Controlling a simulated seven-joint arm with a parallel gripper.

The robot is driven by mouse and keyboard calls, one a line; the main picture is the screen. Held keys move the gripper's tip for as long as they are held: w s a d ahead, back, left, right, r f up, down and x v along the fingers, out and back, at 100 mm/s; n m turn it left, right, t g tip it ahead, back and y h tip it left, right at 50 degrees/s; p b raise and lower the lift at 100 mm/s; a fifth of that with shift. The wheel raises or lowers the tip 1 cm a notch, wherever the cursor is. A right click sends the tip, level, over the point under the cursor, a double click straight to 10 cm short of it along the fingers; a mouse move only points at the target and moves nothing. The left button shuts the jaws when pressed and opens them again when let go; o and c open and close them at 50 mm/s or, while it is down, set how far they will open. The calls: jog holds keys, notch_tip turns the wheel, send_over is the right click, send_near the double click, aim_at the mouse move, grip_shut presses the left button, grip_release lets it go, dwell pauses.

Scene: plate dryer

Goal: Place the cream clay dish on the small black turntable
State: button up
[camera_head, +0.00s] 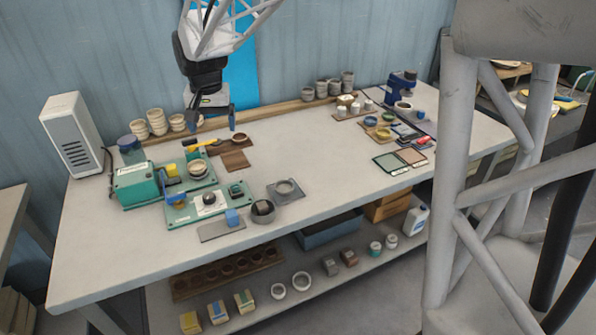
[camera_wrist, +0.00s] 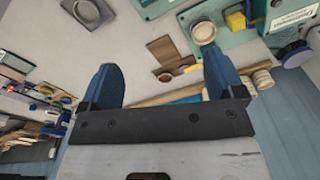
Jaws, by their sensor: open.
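A small round cream dish (camera_head: 197,168) sits on the rear green machine base, beside a yellow part. It also shows in the wrist view (camera_wrist: 204,32), near the top. A small black disc (camera_head: 209,199), which looks like the turntable, is on the front green base, in front of the dish. I cannot make it out clearly in the wrist view. My gripper (camera_head: 209,118) is open and empty, in the air behind and above the dish. Its two blue fingers show wide apart in the wrist view (camera_wrist: 162,68).
A teal motor box (camera_head: 135,186) stands left of the dish. Stacked cups (camera_head: 157,121) stand behind. The table's middle right is clear.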

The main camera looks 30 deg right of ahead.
jog(key=s+d+n+t, duration=0.1)
jog(key=s+d, duration=0.2)
jog(key=s, duration=1.4)
jog(key=s+d+f+n, duration=0.1)
jog(key=s+d+n, duration=0.1)
jog(key=s, duration=1.5)
jog(key=shift+d+n+t, duration=0.3)
jog(key=shift+d+t, duration=0.1)
jog(key=shift+d, duration=0.5)
jog(key=shift+c, duration=0.5)
